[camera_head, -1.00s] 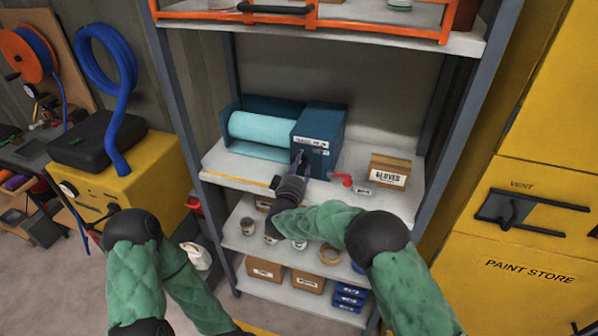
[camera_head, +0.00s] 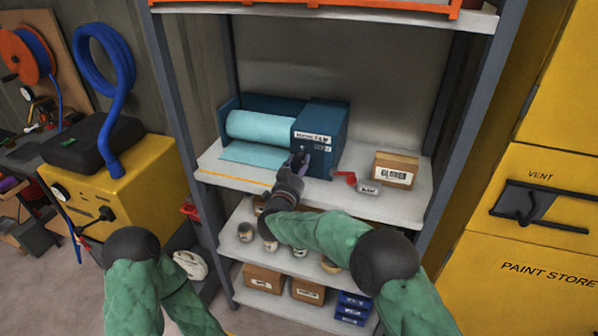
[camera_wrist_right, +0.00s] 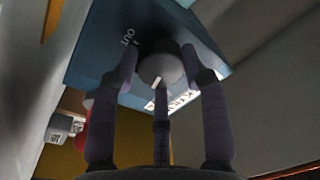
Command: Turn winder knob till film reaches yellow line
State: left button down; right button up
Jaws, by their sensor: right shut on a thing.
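The blue film winder (camera_head: 322,135) stands on the shelf. A light-blue film roll (camera_head: 262,127) lies in its open left part. A flat sheet of film (camera_head: 252,155) extends from under the roll toward the shelf's front edge. The yellow line (camera_head: 235,180) runs along that edge; a gap of bare shelf shows between film and line. My right gripper (camera_head: 298,162) is at the winder's front face. In the right wrist view its fingers (camera_wrist_right: 160,68) are shut around the round grey knob (camera_wrist_right: 158,66), which has a white mark. My left gripper is out of view; only its arm shows.
A box labelled gloves (camera_head: 394,170), a small labelled item (camera_head: 367,187) and a red object (camera_head: 345,178) sit right of the winder. Jars (camera_head: 300,252) and boxes (camera_head: 264,278) fill the lower shelves. Grey uprights (camera_head: 466,110) flank the shelf.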

jog(key=m+b, duration=0.1)
jog(key=m, duration=0.1)
jog(key=m+h+b, duration=0.1)
jog(key=m, duration=0.1)
jog(key=m+b, duration=0.2)
jog(key=shift+r, duration=0.35)
jog(key=m+h+b, duration=0.1)
jog(key=m+b, duration=0.2)
jog(key=m, duration=0.2)
jog(key=shift+g, duration=0.3)
jog(key=m+b, duration=0.1)
jog(key=m, duration=0.3)
jog(key=shift+b, duration=0.3)
jog(key=shift+w+m+g, duration=0.1)
jog(key=shift+m+g, duration=0.2)
jog(key=shift+m, duration=1.4)
jog(key=shift+f, duration=0.1)
jog(key=o, duration=1.2)
jog(key=shift+d, duration=0.15)
jog(key=shift+c, duration=0.2)
jog(key=shift+f, duration=0.15)
